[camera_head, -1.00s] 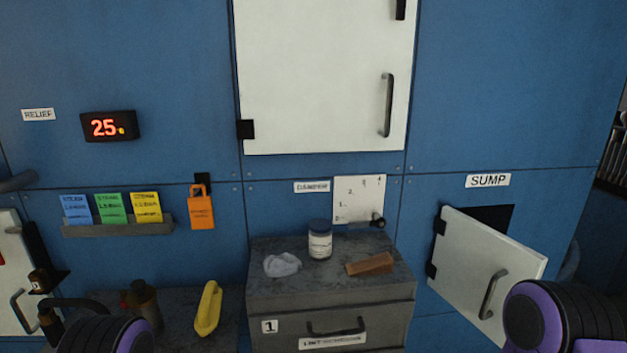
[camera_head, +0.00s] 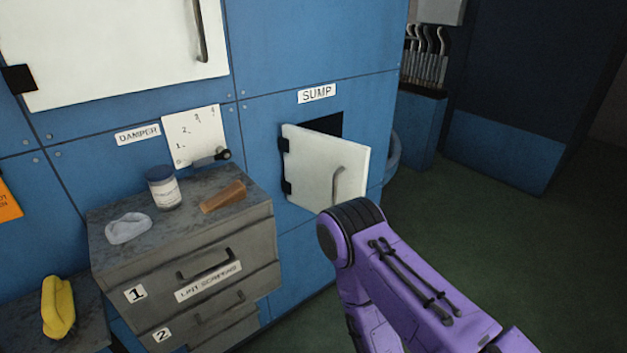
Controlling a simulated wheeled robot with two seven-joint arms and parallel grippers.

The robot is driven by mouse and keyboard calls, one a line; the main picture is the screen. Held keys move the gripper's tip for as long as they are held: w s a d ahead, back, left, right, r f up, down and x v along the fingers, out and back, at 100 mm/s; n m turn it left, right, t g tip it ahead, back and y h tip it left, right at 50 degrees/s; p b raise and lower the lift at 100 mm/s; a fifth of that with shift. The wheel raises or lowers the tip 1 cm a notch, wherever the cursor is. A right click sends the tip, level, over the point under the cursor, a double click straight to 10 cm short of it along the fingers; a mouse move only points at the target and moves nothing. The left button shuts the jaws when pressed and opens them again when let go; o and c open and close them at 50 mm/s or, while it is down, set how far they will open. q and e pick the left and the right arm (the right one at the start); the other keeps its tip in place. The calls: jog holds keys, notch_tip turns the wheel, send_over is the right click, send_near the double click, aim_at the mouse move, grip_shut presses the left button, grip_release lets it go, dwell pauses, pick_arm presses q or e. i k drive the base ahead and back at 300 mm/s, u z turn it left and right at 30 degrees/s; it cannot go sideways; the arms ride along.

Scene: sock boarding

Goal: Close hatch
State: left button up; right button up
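The small white sump hatch (camera_head: 316,165) stands partly open, hinged on its left edge, with a dark opening (camera_head: 329,124) showing behind it. A curved metal handle (camera_head: 337,187) is on its right side. The SUMP label (camera_head: 317,94) is above it. My purple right arm comes in from the lower right, and its dark rounded joint is in front of the hatch's lower right corner in this view. I cannot tell whether it touches the hatch. The gripper on that arm is not visible. My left gripper is out of view.
A grey drawer cabinet (camera_head: 180,262) stands left of the hatch. On it are a white cloth (camera_head: 128,228), a jar (camera_head: 163,188) and a brown block (camera_head: 222,197). A yellow item (camera_head: 58,307) lies at lower left. Green floor (camera_head: 440,235) is open to the right.

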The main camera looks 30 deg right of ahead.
aim_at(323, 171)
jog(key=z, duration=0.5)
jog(key=k, duration=1.15)
jog(key=u, duration=0.3)
jog(key=i, duration=1.55)
jog(key=z, duration=0.35)
